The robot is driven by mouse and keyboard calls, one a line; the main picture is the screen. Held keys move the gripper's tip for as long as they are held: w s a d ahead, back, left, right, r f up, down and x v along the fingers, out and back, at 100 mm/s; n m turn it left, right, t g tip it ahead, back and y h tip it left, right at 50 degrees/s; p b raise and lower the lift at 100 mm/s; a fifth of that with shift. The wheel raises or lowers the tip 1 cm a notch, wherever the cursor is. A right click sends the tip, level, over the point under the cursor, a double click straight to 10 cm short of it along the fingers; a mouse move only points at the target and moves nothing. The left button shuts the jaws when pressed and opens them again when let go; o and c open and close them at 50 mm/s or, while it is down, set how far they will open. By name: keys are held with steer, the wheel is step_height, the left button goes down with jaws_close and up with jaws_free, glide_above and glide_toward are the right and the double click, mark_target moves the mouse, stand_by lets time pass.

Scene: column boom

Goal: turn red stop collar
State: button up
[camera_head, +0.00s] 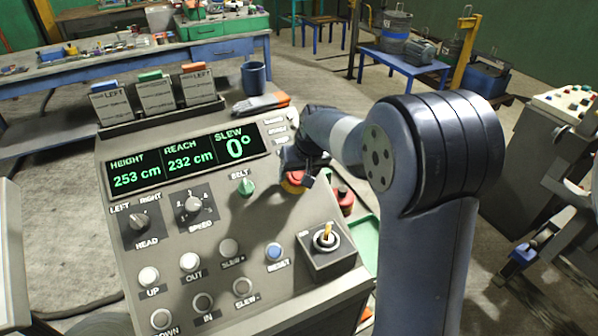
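A red and yellow round piece (292,187), which looks like the red stop collar, sits on the upper right of the sloped grey control panel (215,320). My gripper (297,168) is right over it, at the end of my dark arm, which comes in from the right. The gripper covers much of the red piece. Its fingers are dark and small here, so I cannot tell whether they are open or shut on it, or whether they touch it.
A green belt knob (247,188) is just left of the gripper. A red round part (343,197) is close on the right. Gloves (257,104) and a blue mug (254,78) are behind the display (190,163).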

steer(key=c, duration=0.9)
steer(key=shift+m, duration=0.3)
steer(key=m, duration=0.4)
steer(key=shift+y+b, duration=0.35)
steer(key=shift+y, duration=0.05)
steer(key=m, duration=0.4)
steer(key=shift+d+m+y, duration=0.1)
steer(key=shift+m+y, duration=0.2)
steer(key=shift+m, duration=0.1)
steer(key=o, duration=1)
steer(key=b+v, duration=0.1)
steer(key=v, duration=0.9)
steer(key=shift+s+d+r, duration=0.15)
steer(key=shift+s+r, duration=0.1)
steer(key=shift+s, duration=0.05)
